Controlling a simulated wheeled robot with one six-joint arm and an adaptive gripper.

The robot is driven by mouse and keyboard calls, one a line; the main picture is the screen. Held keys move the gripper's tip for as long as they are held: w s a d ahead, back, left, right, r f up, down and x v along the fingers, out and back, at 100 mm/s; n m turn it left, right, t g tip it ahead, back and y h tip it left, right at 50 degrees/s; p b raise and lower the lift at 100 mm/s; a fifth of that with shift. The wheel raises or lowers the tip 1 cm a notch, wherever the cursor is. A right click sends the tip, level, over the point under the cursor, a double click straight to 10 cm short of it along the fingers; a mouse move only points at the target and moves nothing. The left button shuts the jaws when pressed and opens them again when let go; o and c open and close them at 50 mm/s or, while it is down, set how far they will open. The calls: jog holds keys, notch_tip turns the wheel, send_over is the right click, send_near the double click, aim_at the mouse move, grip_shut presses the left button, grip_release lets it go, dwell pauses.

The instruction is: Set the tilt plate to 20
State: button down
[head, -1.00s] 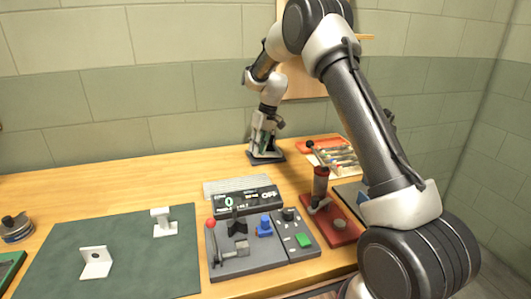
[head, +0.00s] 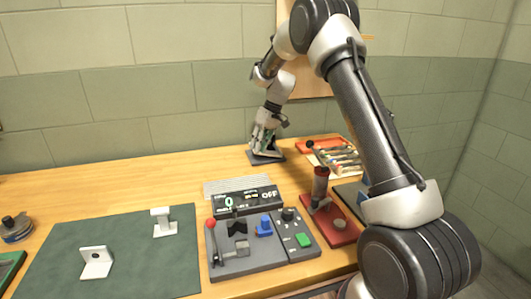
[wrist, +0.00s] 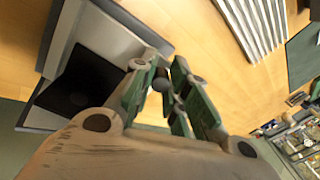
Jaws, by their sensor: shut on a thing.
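The tilt plate (head: 268,158) is a dark, low unit at the back of the bench, partly hidden by my gripper in the head view. In the wrist view its pale plate (wrist: 118,35) and dark square face (wrist: 82,82) lie at the left, sloped in the picture. My gripper (head: 263,146) is down at this unit. In the wrist view its green fingers (wrist: 165,78) are close together on a small grey part at the plate's edge. The fingers hide most of that part. No angle scale is readable.
A grey control panel (head: 245,262) with a red-knobbed lever stands in front, its display (head: 245,201) reading 0 and OFF. A ribbed pale strip (head: 236,187) lies behind it. A red-based lever unit (head: 340,233) and red tool tray (head: 318,143) are at the right. Bench left of the unit is clear.

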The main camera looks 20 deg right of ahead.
jog(key=shift+s+d+f, duration=0.1)
jog(key=shift+d+f, duration=0.05)
jog(key=shift+d, duration=0.1)
jog(key=shift+d+r+y, duration=0.15)
jog(key=shift+r+y, duration=0.05)
jog(key=shift+y, duration=0.1)
dwell(0.4)
jog(key=c, duration=1.5)
grip_release()
jog(key=shift+d, duration=0.1)
jog(key=shift+r, duration=0.1)
jog(key=shift+r, duration=0.5)
jog(key=shift+a+v, duration=0.2)
jog(key=shift+v, duration=1.3)
jog(key=shift+a+v, duration=0.15)
jog(key=shift+v, duration=1.35)
